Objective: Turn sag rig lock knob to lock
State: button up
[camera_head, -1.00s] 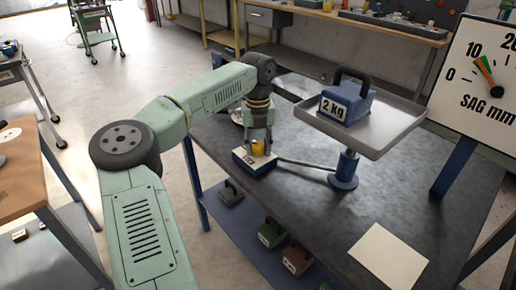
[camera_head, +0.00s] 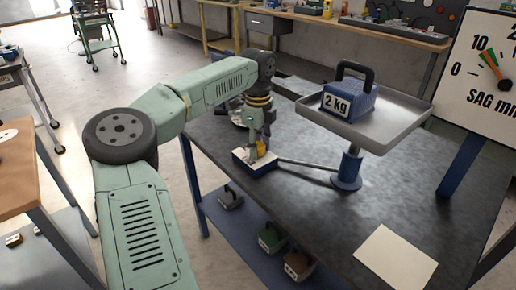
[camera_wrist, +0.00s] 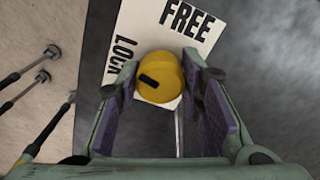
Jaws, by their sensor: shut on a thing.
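The yellow lock knob (camera_wrist: 165,72) sits between the two fingers of my gripper (camera_wrist: 162,82), which is shut on it. A black mark on the knob's top lies off its middle and points left, slightly up, on the LOCK side. The white label plate (camera_wrist: 141,25) reads FREE at upper right and LOCK at left of the knob. In the head view, my gripper (camera_head: 259,146) points down at the small blue-and-white lock box (camera_head: 243,165); the knob (camera_head: 262,147) is partly hidden by the fingers.
A rod runs from the box to the blue post (camera_head: 348,170) under a grey tray (camera_head: 391,123). A blue 2 kg weight (camera_head: 352,102) stands on the tray. The sag gauge (camera_head: 488,75) stands at right. A blank sheet (camera_head: 396,258) lies on the dark bench (camera_head: 300,215).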

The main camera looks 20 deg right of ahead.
aim_at(258, 144)
jog(key=shift+n+b, duration=0.3)
jog(key=shift+n, duration=0.8)
jog(key=o, duration=1.2)
jog(key=shift+c, duration=0.2)
notch_tip(258, 144, up, 12)
